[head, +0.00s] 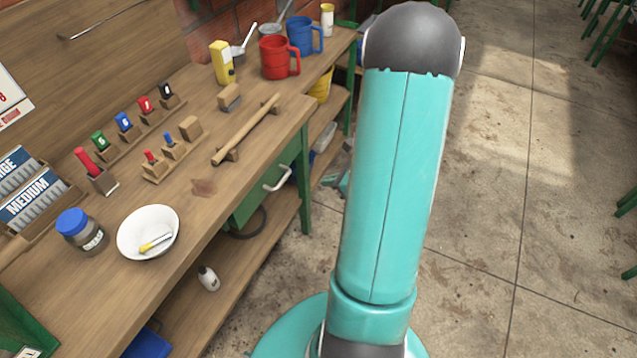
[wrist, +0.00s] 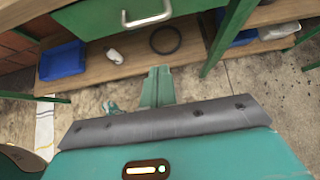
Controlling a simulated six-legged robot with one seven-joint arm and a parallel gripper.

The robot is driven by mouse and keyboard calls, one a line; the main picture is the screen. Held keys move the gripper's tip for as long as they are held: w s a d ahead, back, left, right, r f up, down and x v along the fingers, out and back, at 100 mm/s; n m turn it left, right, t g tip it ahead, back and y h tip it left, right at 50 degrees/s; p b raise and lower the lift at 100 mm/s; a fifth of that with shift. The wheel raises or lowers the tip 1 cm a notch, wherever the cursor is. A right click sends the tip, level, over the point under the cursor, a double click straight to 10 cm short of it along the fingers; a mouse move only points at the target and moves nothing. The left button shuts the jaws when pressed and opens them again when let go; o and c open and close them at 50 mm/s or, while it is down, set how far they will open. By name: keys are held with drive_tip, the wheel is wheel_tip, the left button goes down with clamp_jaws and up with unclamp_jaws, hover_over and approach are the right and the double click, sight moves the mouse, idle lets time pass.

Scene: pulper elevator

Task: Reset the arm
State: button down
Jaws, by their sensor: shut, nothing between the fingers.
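My arm rises large and teal in the head view, upright right of centre, with a dark rounded joint at its top. My gripper (wrist: 158,84) shows in the wrist view as two teal fingers side by side, shut with nothing between them. It hangs over the floor in front of the workbench (head: 235,185), apart from the bench's green drawer (wrist: 105,22) and lower shelf (wrist: 85,80). In the head view the arm hides part of the floor, and I cannot make out the gripper clearly there.
The bench holds a white bowl (head: 135,232), a blue-lidded jar (head: 80,232), a wooden bar (head: 245,132), a red mug (head: 278,58), a blue mug (head: 304,36) and a yellow bottle (head: 222,63). A blue bin (wrist: 62,62) stands on the shelf. Open floor (head: 540,150) lies right.

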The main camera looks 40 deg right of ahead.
drive_tip(key=w+a+r+n+g+y, duration=0.2)
drive_tip(key=a+r+n+g, duration=0.3)
drive_tip(key=a+r+n, duration=1.15)
drive_tip(key=s+a+r+n+t+h, duration=0.1)
drive_tip(key=s+a+r+n+h, duration=0.4)
drive_tip(key=s+a+r+n, duration=0.4)
wheel_tip(320, 180, up, 2)
drive_tip(key=a+n, duration=0.2)
drive_tip(key=n, duration=0.4)
drive_tip(key=shift+s+a+r, duration=0.25)
drive_tip(key=shift+s+a, duration=0.05)
drive_tip(key=shift+s, duration=0.05)
drive_tip(key=shift+n, duration=0.25)
